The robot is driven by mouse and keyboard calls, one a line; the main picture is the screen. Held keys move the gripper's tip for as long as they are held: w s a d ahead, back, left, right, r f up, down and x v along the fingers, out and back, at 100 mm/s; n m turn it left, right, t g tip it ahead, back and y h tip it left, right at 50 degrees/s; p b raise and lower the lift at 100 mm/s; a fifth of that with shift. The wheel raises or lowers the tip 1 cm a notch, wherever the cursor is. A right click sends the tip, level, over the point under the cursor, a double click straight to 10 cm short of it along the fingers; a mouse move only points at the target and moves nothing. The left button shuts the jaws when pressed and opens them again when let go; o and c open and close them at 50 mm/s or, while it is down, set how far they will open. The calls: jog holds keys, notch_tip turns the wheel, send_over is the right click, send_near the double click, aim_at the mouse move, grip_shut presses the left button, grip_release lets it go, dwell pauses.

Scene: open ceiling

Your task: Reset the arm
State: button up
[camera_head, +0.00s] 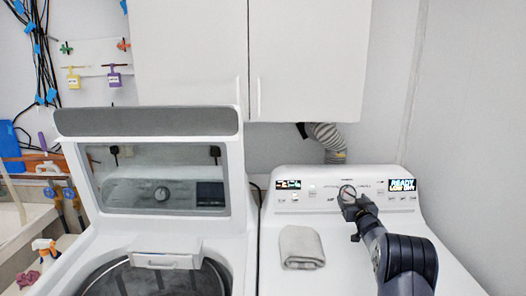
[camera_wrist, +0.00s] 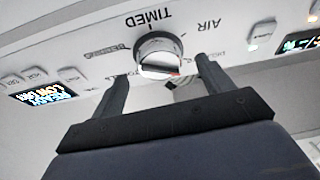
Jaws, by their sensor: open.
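My arm reaches in from the right in the head view, and my gripper (camera_head: 353,205) is at the control panel of the right-hand machine. In the wrist view my gripper (camera_wrist: 162,75) is open, with one dark finger on each side below a round silver dial (camera_wrist: 158,50). The fingers hold nothing. The dial also shows in the head view (camera_head: 347,191), just beyond the fingertips. I cannot tell whether a finger touches the dial or panel.
A folded grey cloth (camera_head: 301,247) lies on the right-hand machine (camera_head: 335,275), left of my arm. The left-hand washer has its lid (camera_head: 150,165) raised. White cabinets (camera_head: 250,60) hang above. A spray bottle (camera_head: 44,252) stands at far left.

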jog(key=shift+w+p, duration=0.45)
jog(key=shift+w, duration=0.85)
